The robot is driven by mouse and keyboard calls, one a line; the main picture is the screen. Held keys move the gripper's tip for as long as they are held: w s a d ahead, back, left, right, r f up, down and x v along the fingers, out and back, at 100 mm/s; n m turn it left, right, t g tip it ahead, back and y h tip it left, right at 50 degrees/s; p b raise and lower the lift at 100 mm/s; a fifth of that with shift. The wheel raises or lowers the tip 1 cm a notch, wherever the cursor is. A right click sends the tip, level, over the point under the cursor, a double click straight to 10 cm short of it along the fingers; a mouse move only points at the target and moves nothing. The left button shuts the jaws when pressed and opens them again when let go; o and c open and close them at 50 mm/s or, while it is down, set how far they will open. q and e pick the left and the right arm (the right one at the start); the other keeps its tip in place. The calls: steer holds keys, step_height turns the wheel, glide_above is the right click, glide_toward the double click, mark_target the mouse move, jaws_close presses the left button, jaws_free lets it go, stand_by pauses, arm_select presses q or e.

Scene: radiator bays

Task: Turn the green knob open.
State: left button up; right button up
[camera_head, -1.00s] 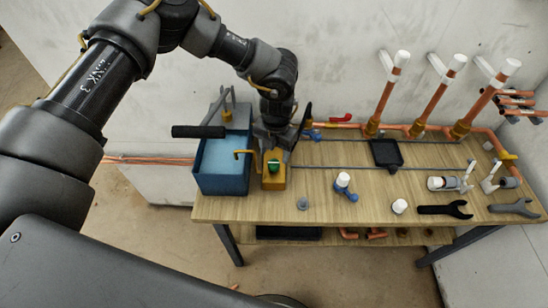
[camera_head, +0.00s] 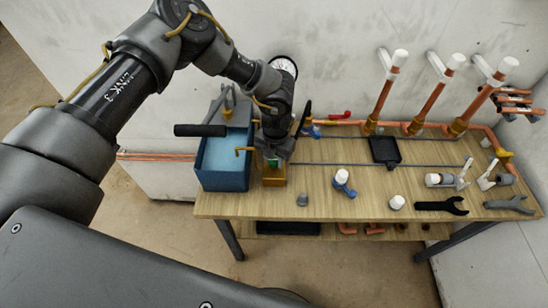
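The green knob (camera_head: 272,163) sits on top of a small yellow-brown block (camera_head: 274,179) at the left end of the workbench, just right of a blue tank. Only a sliver of the knob shows. My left gripper (camera_head: 274,154) points down right over the knob, and its fingers hide most of it. I cannot tell whether the fingers are closed on the knob or only around it. My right gripper is not in view.
The blue tank (camera_head: 222,180) with a black-handled lever (camera_head: 200,130) stands close left of the block. A blue-and-white valve (camera_head: 342,182), a grey cap (camera_head: 302,200), a black tray (camera_head: 384,150) and wrenches (camera_head: 442,206) lie right on the workbench (camera_head: 330,208). Copper pipes rise behind.

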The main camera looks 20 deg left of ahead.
arm_select(q)
steer(key=shift+c, duration=0.6)
steer(key=shift+n, duration=0.7)
steer(key=n+b, duration=0.1)
steer(key=n, duration=0.7)
steer(key=shift+d, duration=0.1)
steer(key=n+p, duration=0.1)
steer(key=n, duration=0.3)
steer(key=shift+r, duration=0.1)
steer(key=n+p, duration=0.2)
steer(key=n, duration=0.2)
steer(key=shift+w+p, duration=0.1)
steer(key=shift+p, duration=0.25)
steer(key=shift+n, duration=0.4)
